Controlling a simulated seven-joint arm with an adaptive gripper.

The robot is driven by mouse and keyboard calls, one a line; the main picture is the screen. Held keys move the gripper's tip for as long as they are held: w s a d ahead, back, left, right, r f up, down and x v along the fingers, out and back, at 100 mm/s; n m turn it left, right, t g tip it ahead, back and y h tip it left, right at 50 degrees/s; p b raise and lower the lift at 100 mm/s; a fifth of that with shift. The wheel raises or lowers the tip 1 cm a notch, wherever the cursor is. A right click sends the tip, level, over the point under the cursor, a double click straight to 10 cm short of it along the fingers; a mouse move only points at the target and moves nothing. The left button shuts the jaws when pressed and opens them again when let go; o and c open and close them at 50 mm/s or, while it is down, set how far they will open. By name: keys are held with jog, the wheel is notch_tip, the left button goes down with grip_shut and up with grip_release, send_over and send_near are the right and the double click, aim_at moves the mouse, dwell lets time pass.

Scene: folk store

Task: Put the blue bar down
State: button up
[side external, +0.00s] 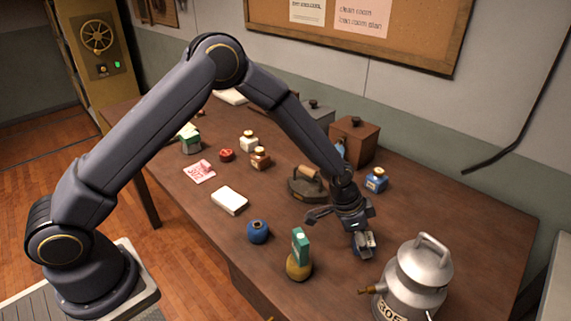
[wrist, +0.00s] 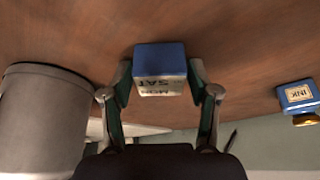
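The blue bar (wrist: 160,58) is a small block with a blue side and a pale lettered face. In the wrist view it sits between the two fingers of my gripper (wrist: 160,85), which are closed against its sides. In the side view my gripper (side external: 362,243) points down over the right part of the brown table (side external: 440,205), left of the metal can. There the bar is mostly hidden by the fingers, and I cannot tell whether it touches the table.
A metal can (side external: 418,275) with a brass spout stands close to the right. A flat iron (side external: 307,185), a blue ink bottle (side external: 376,180) and a wooden box (side external: 353,140) stand behind. Table right of the ink bottle is clear.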

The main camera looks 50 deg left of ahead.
jog(key=shift+o, duration=0.7)
jog(key=shift+r, duration=0.15)
jog(key=s+a+r+n+y, duration=0.1)
jog(key=s+a+r, duration=0.35)
jog(key=r, duration=0.35)
jog(key=s+a+r+n+t, duration=0.1)
jog(key=s+a+r, duration=0.35)
jog(key=r, duration=0.35)
jog(key=s+a+r+n+y, duration=0.1)
jog(key=s+a+r+n, duration=0.1)
jog(key=s+a+r, duration=0.45)
jog(key=s+a+r+n, duration=0.2)
jog(key=s+a, duration=0.1)
jog(key=s, duration=0.3)
jog(key=s+a+r+n+t+y, duration=0.1)
jog(key=s+a+r+n, duration=0.1)
jog(key=s, duration=0.5)
jog(key=shift+a+r+n, duration=0.25)
jog(key=shift+a+n, duration=0.25)
jog(key=shift+a, duration=0.05)
